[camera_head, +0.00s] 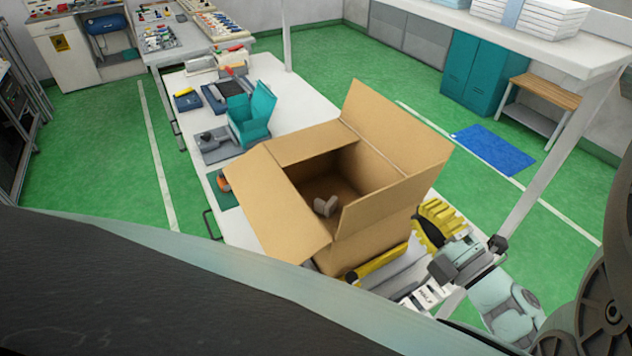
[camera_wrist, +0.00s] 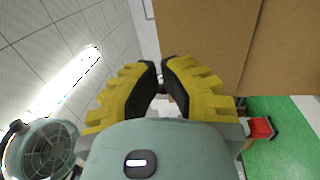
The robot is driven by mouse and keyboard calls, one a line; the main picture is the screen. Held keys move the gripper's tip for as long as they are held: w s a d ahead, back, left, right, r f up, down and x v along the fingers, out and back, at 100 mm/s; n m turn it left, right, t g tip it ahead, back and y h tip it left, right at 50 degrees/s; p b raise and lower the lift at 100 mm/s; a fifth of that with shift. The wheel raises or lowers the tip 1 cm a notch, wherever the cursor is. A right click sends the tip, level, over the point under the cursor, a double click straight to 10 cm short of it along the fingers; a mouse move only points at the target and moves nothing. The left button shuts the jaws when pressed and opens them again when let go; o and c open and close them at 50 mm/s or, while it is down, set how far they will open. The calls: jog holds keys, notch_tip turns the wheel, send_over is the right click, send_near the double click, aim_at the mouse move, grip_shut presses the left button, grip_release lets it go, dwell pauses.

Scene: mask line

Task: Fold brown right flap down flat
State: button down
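A large brown cardboard box (camera_head: 365,245) stands open on the white table. Its right flap (camera_head: 395,195) stands up, tilted outward, on the near right side. The left flap (camera_head: 278,205) hangs outward, and the far right flap (camera_head: 397,120) stands up. Another flap (camera_head: 312,145) lies on the far left side. My gripper (camera_head: 436,222), with yellow ribbed fingers, is beside the box on its right, below the right flap. In the wrist view its fingertips (camera_wrist: 160,64) nearly meet with nothing between them. Brown cardboard (camera_wrist: 215,40) is close to the right of the fingers.
Small greyish objects (camera_head: 326,206) lie inside the box. A teal bin (camera_head: 251,115) and tools stand on the white table (camera_head: 285,82) behind it. A long shelf (camera_head: 500,28) with white boxes is at the upper right. Green floor is open between.

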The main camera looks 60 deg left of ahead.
aim_at(398, 183)
jog(key=a+p, duration=0.1)
jog(key=a, duration=0.1)
jog(key=a+p, duration=0.1)
jog(key=a+r, duration=0.1)
jog(key=a, duration=0.1)
jog(key=shift+w+a+p, duration=0.15)
jog(key=shift+a+p, duration=0.2)
jog(key=shift+p, duration=0.05)
